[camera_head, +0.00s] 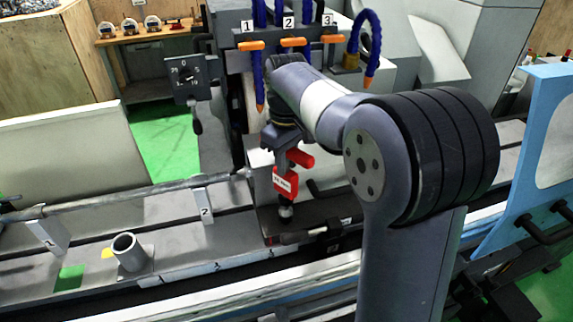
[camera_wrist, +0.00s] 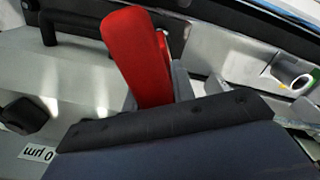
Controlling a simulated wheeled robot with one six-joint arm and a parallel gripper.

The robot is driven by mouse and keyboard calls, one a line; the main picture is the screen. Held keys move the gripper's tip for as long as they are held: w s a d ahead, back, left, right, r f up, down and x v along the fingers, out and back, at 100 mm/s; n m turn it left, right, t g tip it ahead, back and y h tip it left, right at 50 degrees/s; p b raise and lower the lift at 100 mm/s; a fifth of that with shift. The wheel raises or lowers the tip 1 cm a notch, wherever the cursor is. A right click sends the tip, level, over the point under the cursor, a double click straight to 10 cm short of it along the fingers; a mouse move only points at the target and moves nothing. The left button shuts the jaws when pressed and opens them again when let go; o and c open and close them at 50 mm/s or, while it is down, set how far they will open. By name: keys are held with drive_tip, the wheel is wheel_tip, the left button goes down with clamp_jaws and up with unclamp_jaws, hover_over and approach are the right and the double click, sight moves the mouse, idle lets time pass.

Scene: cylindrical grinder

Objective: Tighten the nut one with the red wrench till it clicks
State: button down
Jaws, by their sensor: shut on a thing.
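The red wrench (camera_head: 285,184) is in my gripper (camera_head: 287,158), near the centre of the head view. My gripper is shut on it from above. In the wrist view the red handle (camera_wrist: 137,55) sticks out beyond my wrist, and the fingers are mostly hidden. I cannot make out nut one; it may be hidden under the wrench end.
A short grey tube holder (camera_head: 128,252) stands at front left. Orange-handled valves (camera_head: 292,42) and blue hoses (camera_head: 367,50) are behind. A blue panel (camera_head: 515,150) is at right.

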drive_tip(key=shift+r, duration=1.7)
